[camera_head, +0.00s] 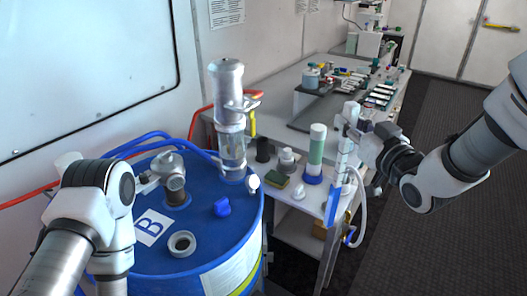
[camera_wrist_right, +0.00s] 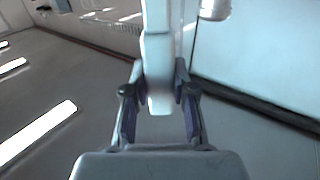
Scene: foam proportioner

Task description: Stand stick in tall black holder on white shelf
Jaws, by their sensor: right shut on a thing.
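My right gripper (camera_head: 352,142) is shut on a pale stick (camera_head: 343,160), at the right of the white shelf (camera_head: 300,201). The stick is close to upright, slightly tilted. In the right wrist view it stands between the two fingers (camera_wrist_right: 160,98) as a white bar (camera_wrist_right: 157,60). A black cylindrical holder (camera_head: 263,150) stands at the shelf's back left, apart from the stick. My left arm comes in at the lower left; I cannot make out its gripper.
A green cylinder (camera_head: 316,146) with a blue base, a sponge (camera_head: 277,181) and a grey-white fitting (camera_head: 287,160) sit between holder and stick.

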